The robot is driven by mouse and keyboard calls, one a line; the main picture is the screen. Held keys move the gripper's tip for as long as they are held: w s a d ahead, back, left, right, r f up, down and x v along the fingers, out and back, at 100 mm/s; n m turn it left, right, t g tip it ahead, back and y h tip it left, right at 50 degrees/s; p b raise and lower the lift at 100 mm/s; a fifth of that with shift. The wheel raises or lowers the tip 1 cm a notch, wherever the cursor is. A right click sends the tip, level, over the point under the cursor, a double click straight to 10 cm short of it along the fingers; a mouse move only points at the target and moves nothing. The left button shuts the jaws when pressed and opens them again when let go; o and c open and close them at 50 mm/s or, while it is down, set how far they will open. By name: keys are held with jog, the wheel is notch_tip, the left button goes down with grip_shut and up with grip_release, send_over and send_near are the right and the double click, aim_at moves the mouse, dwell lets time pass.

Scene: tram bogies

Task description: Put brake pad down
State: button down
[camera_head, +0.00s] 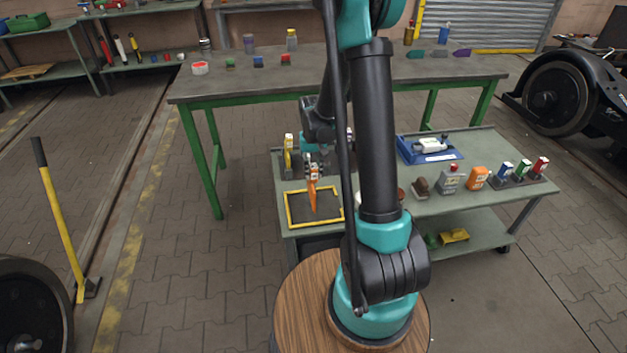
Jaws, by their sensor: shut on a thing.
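My gripper (312,176) points down over the left part of the low green cart (470,208). It is shut on a narrow orange piece, which I take to be the brake pad (312,197). The piece hangs upright and tapers to its lower end. It is in front of a dark square with a yellow frame (288,208) on the cart top. I cannot tell whether its lower end touches the surface. My arm hides part of the cart's middle.
Right of my arm are a blue tray (455,156), a grey container (451,180), an orange container (477,178) and several small bottles in a dark rack (524,180). A green-legged workbench (240,90) stands behind.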

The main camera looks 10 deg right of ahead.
aim_at(313, 179)
jog(key=shift+f, duration=2.2)
jog(key=c, duration=1.3)
grip_release()
notch_tip(313, 179, up, 12)
jog(key=shift+f, duration=0.25)
jog(key=shift+s+r, duration=0.2)
jog(key=shift+r, duration=0.3)
jog(key=s+d+t, duration=0.1)
jog(key=s+t, duration=0.1)
jog(key=s, duration=0.9)
jog(key=s+d+t, duration=0.2)
jog(key=s, duration=0.8)
jog(key=shift+s+d+r, duration=0.25)
jog(key=shift+s+r, duration=0.1)
jog(key=shift+r, duration=0.05)
